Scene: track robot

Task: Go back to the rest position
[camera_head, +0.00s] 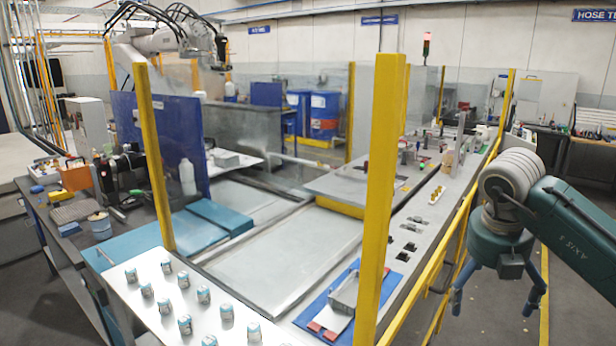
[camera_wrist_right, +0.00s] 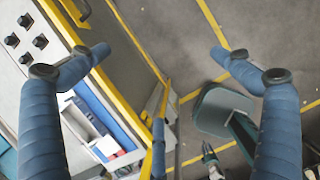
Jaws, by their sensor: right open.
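My right gripper (camera_head: 492,306) hangs from the teal arm at the right of the head view, with its two blue fingers spread wide and pointing down. It is empty, over the floor just right of the yellow guard rail. In the right wrist view the open fingers (camera_wrist_right: 160,60) frame the floor and the rail, with nothing between them. My left gripper does not show in either view.
Yellow posts (camera_head: 381,200) and a yellow rail (camera_head: 432,262) border the work cell left of my right arm. A white board with several small cans (camera_head: 227,313) is in front. A cluttered bench (camera_head: 60,215) stands left. Grey floor (camera_head: 580,310) is open at right.

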